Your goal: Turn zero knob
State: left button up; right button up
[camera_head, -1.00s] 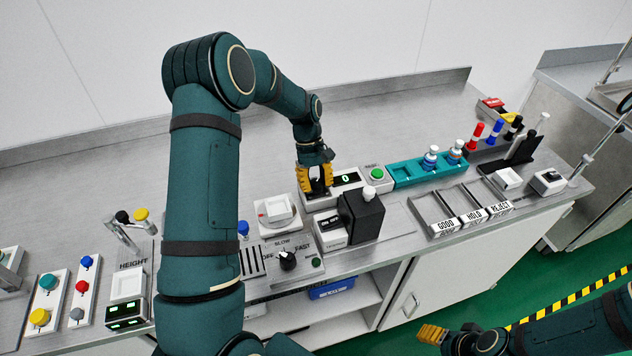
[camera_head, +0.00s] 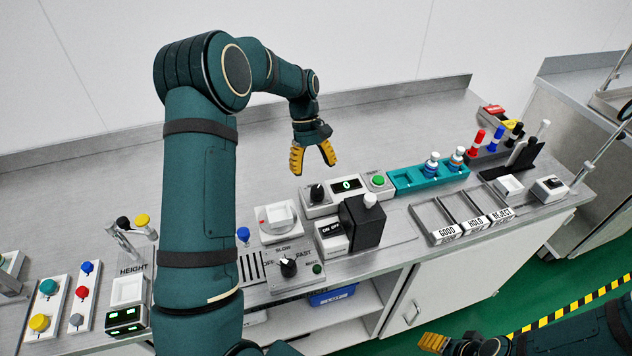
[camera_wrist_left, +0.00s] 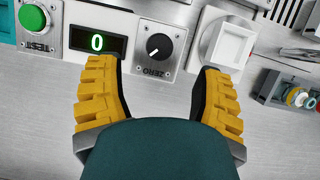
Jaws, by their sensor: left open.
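The zero knob (camera_head: 316,193) is a small black dial with a white pointer line on a grey box with a green "0" display (camera_head: 347,185). In the left wrist view the knob (camera_wrist_left: 158,46) sits above the "ZERO" label, ahead of and between the fingers, and the display (camera_wrist_left: 97,42) reads 0. My left gripper (camera_head: 313,172) is open and empty, raised above and behind the knob, apart from it. Its yellow fingers also show in the left wrist view (camera_wrist_left: 160,85). My right gripper (camera_head: 432,342) is low at the bottom edge, off the bench, partly shown.
A green TEST button (camera_head: 378,180) is right of the display. A black block (camera_head: 362,221) stands in front of the box. A white device with a square plate (camera_head: 279,217) is to the left. A teal rack (camera_head: 408,182) is to the right. The bench behind is clear.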

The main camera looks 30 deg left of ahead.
pick_arm(q)
jog(key=shift+v, duration=2.4)
